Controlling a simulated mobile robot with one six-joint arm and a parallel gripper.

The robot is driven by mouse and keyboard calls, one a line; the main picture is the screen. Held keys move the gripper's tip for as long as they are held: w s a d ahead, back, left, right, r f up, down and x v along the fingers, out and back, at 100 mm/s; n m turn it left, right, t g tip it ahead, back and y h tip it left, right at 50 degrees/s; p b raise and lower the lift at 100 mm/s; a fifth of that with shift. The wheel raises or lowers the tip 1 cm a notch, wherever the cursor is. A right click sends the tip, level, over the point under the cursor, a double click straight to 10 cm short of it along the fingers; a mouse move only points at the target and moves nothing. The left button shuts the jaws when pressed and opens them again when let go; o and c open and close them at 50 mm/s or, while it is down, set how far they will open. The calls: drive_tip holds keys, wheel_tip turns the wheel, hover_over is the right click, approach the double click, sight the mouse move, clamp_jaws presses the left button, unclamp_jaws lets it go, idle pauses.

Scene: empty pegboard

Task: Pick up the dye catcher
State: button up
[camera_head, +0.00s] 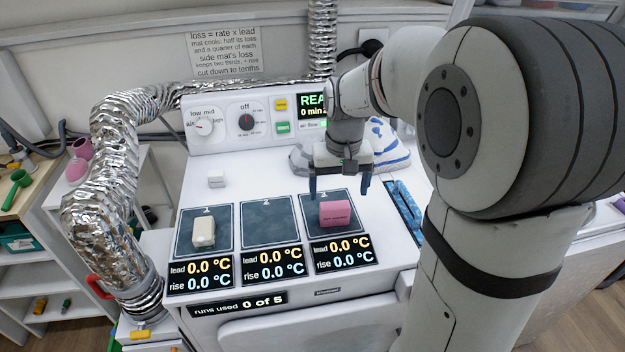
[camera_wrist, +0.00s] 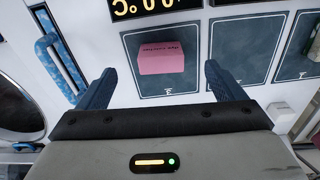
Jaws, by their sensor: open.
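The dye catcher is a pink box (camera_head: 335,213) with small dark lettering on its front. It sits on the rightmost dark mat (camera_head: 312,199) on the white machine top. In the wrist view the pink box (camera_wrist: 162,58) lies upside down in the picture, ahead of the jaws and between their lines. My gripper (camera_head: 339,190) is open and empty, above and a little behind the box, fingers pointing down. The dark blue fingers of my gripper (camera_wrist: 162,88) show apart in the wrist view. The box is apart from both fingers.
A cream block (camera_head: 204,232) sits on the left mat (camera_head: 184,238); the middle mat (camera_head: 266,222) is empty. A small white block (camera_head: 216,179) stands behind the left mat. Temperature displays (camera_head: 272,263) line the front. A blue handle-like strip (camera_head: 405,200) is on the right. A silver duct (camera_head: 110,180) stands left.

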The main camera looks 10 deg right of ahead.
sight(335, 203)
drive_tip(key=shift+g, duration=0.3)
drive_tip(key=w+f, duration=0.3)
drive_tip(key=shift+b, duration=0.3)
wheel_tip(335, 203, down, 8)
drive_tip(key=shift+w+d+r+p, duration=0.1)
drive_tip(key=shift+p, duration=0.35)
